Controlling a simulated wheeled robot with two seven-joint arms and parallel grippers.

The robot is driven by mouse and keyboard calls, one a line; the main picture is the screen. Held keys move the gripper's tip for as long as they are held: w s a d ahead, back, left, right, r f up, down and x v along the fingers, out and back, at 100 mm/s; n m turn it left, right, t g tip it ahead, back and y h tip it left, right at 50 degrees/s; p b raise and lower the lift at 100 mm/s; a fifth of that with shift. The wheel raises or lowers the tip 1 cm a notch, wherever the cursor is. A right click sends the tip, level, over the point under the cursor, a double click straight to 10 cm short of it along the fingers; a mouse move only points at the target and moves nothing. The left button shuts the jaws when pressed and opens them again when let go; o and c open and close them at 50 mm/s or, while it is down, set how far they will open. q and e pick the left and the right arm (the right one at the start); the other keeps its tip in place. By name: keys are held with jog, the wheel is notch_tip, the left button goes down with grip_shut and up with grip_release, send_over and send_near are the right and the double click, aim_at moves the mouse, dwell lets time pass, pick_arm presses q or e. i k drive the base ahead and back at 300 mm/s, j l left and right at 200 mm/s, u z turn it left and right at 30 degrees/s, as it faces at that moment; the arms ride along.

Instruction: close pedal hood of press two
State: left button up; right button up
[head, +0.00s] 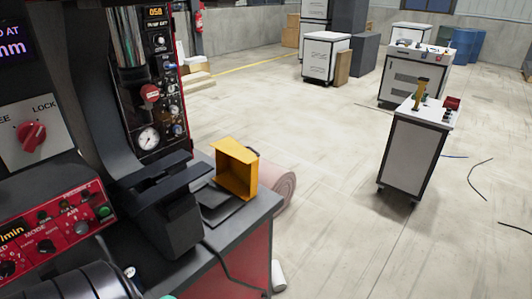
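A yellow hollow hood (236,170) stands tipped up at the right end of the grey bench top, its open side facing the press and the camera. It looks like the pedal hood. A dark flat plate (217,203), perhaps the pedal, lies uncovered in front of it. The press (127,40) with its chrome ram rises on the left, above a dark lower jaw (160,187). I cannot read a label that marks it as press two. Neither of my grippers is clearly in view.
A red control panel (55,235) and a LOCK knob (31,135) stand at the near left. A pink roll (277,187) lies behind the bench. A white cabinet (412,155) stands at the right, with open floor (320,140) between.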

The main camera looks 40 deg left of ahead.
aim_at(237, 168)
jog(key=i+u, duration=0.1)
jog(key=i, duration=0.7)
jog(key=i+l+u, duration=0.1)
jog(key=i, duration=0.65)
jog(key=i+u, duration=0.2)
jog(key=u, duration=0.2)
jog(key=i+u, duration=0.2)
jog(key=u, duration=0.25)
jog(key=i+l+u, duration=0.2)
jog(key=u, duration=0.2)
jog(key=i+l+u, duration=0.15)
jog(key=u, duration=0.25)
jog(key=i+u, duration=0.15)
jog(key=u, duration=0.25)
jog(key=i+l+u, duration=0.15)
jog(key=u, duration=0.25)
jog(key=i+l+u, duration=0.15)
jog(key=u, duration=0.25)
jog(key=i+l+u, duration=0.1)
jog(key=l+u, duration=0.15)
jog(key=u, duration=0.15)
jog(key=k+l+u, duration=0.15)
jog(key=l, duration=0.25)
jog(key=k, duration=0.1)
